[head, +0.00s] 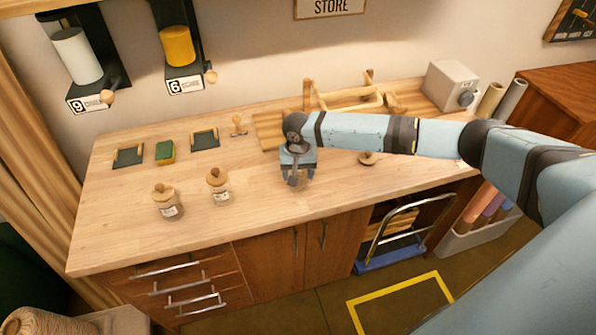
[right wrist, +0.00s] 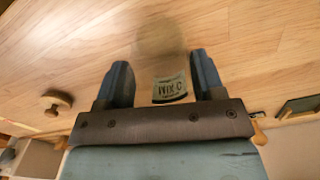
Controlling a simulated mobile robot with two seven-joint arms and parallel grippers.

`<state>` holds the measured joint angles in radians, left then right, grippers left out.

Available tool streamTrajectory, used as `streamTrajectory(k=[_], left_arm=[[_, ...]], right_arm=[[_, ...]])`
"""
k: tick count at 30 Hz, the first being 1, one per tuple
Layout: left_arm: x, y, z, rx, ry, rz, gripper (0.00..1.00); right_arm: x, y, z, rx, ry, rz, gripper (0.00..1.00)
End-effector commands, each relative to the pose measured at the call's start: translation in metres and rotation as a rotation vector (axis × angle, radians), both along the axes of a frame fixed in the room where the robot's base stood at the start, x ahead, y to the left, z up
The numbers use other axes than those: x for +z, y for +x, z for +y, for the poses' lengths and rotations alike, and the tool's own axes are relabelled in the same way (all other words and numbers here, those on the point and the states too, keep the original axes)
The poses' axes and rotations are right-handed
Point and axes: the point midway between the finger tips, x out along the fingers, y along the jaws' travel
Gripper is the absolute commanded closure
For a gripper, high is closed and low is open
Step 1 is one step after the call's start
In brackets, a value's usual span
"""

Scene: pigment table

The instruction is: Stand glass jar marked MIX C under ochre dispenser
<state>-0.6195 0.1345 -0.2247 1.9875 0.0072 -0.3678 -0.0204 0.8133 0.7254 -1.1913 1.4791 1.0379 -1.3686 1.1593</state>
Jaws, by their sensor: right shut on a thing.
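My right gripper (head: 297,182) is over the middle of the wooden worktop, pointing down. In the right wrist view its two fingers (right wrist: 158,80) are shut around a glass jar (right wrist: 160,45) with a pale label reading MIX C (right wrist: 170,89). The jar's clear body is blurred against the wood, and in the head view I cannot make it out behind the gripper. The ochre dispenser (head: 177,46), a yellow cylinder on a dark wall bracket with plate 6, hangs at the upper left, well away from the gripper. My left gripper is not in view.
A white dispenser (head: 76,55) with plate 9 hangs left of the ochre one. Two lidded jars (head: 169,208) (head: 219,194) stand at the worktop's front left. A green-yellow sponge (head: 165,152) and dark pads lie behind. A round wooden lid (head: 367,158) lies right of my gripper.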

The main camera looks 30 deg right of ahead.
Motion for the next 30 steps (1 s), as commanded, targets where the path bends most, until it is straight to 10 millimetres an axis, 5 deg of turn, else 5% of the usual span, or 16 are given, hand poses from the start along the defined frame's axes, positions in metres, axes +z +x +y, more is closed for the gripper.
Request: streamTrajectory(k=[3,4,7,19,30], left_arm=[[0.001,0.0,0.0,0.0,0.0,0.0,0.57],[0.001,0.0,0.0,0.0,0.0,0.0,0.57],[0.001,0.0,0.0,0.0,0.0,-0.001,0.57],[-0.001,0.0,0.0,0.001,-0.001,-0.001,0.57],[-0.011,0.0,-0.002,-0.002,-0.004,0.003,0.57]], right_arm=[[-0.002,0.0,0.0,0.0,0.0,0.001,0.68],[-0.003,0.0,0.0,0.0,0.0,0.001,0.36],[-0.003,0.0,0.0,0.0,0.0,0.001,0.13],[0.006,0.0,0.0,0.0,0.0,-0.001,0.12],[0.08,0.001,0.0,0.001,0.001,-0.003,0.12]])
